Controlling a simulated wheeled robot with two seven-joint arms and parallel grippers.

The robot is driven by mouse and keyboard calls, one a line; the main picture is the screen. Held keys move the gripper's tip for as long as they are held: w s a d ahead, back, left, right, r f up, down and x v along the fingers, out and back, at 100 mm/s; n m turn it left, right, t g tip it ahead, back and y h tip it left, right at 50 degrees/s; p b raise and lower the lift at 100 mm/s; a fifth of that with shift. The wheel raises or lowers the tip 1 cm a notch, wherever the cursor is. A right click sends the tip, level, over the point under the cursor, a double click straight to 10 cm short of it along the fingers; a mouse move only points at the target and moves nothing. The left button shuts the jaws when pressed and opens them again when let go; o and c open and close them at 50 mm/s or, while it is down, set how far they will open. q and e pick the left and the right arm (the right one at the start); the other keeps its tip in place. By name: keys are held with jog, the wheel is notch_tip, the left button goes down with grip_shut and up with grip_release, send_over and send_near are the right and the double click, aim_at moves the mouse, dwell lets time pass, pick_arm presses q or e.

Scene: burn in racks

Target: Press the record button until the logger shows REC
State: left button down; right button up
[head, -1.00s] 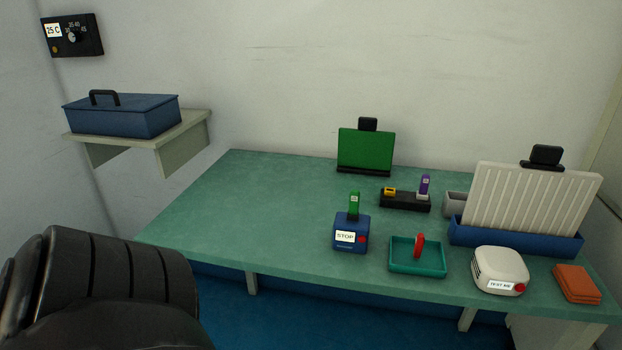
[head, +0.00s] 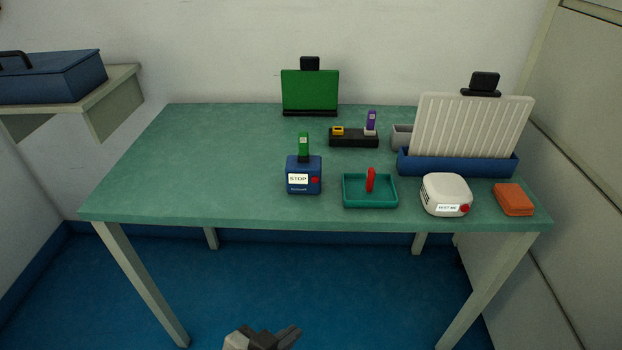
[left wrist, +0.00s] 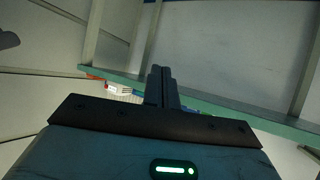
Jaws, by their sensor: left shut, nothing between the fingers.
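The logger (head: 304,182) is a small dark blue box near the front of the green table, left of the teal tray. Its white label reads STOP, and a red record button (head: 315,180) sits to the right of the label. A green stick with a small label stands up from its top. My left gripper (head: 285,335) shows at the bottom edge of the head view, below and in front of the table, apart from the logger. In the left wrist view its fingers (left wrist: 161,88) are together with nothing between them. My right gripper is not in view.
The teal tray (head: 370,205) holds a red object. A white device (head: 445,190) with its own red button and an orange block (head: 514,199) are to the right. A black holder (head: 354,139) and green board (head: 310,90) stand behind. The table's left is clear.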

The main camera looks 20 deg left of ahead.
aim_at(315, 180)
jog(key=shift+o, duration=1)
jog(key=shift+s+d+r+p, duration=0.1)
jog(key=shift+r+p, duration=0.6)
jog(key=shift+p, duration=0.1)
pick_arm(q)
jog(key=w+a+r+m+t+h, duration=0.1)
jog(key=w+r+m+t+h, duration=0.2)
jog(key=w+r+m, duration=0.2)
jog(key=w+a+r+m+t+h+p, duration=0.1)
jog(key=w+r+m, duration=0.4)
jog(key=w, duration=0.6)
jog(key=shift+w+r+t+h, duration=0.2)
jog(key=shift+w+t+h, duration=0.15)
jog(key=shift+t+h, duration=0.6)
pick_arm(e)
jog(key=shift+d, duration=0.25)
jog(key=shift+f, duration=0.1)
